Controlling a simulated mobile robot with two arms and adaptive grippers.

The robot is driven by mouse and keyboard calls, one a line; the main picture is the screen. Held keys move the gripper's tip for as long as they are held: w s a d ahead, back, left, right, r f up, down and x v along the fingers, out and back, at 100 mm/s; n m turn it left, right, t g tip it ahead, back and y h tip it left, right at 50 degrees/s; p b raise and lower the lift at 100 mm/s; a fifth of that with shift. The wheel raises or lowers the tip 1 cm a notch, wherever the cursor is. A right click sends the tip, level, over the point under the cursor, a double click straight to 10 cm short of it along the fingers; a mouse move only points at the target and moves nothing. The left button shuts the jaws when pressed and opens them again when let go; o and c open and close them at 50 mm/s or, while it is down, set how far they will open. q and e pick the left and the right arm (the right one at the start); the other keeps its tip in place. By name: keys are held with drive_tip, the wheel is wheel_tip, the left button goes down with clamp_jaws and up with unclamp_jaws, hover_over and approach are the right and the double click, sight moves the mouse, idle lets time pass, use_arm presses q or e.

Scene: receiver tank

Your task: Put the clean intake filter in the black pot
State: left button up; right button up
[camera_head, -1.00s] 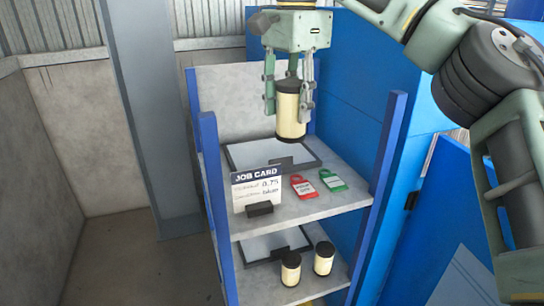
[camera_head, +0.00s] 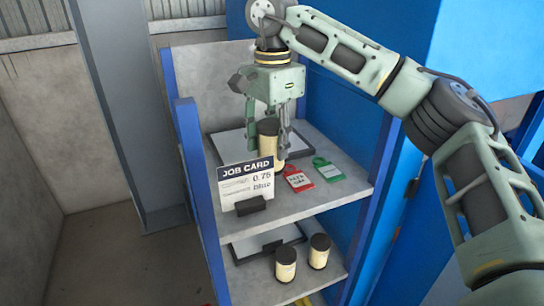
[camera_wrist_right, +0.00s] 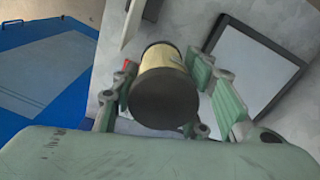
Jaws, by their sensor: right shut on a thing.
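My right gripper (camera_head: 266,133) is shut on a cream cylindrical intake filter (camera_head: 269,141) with a black end cap. It holds the filter upright over the upper shelf, behind the job card, which hides part of its lower end. I cannot tell whether the filter touches the shelf or tray. In the right wrist view the filter (camera_wrist_right: 164,86) sits between both fingers, its black cap toward the camera. Two similar filters, one left (camera_head: 286,265) and one right (camera_head: 319,252), stand on the lower shelf. No black pot shows. My left gripper is not in view.
The upper shelf (camera_head: 305,207) holds the job card (camera_head: 246,184), a red tag (camera_head: 297,180), a green tag (camera_head: 327,170) and a dark-rimmed tray (camera_head: 228,145). Another dark-rimmed tray (camera_head: 265,241) lies on the lower shelf. Blue posts (camera_head: 203,205) frame the shelves.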

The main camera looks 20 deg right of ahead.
drive_tip(key=shift+s+f, duration=0.3)
drive_tip(key=shift+f, duration=0.3)
wheel_tip(320, 180, down, 3)
drive_tip(key=shift+r+p, duration=0.1)
drive_tip(key=shift+p, duration=0.45)
drive_tip(key=shift+w, duration=0.1)
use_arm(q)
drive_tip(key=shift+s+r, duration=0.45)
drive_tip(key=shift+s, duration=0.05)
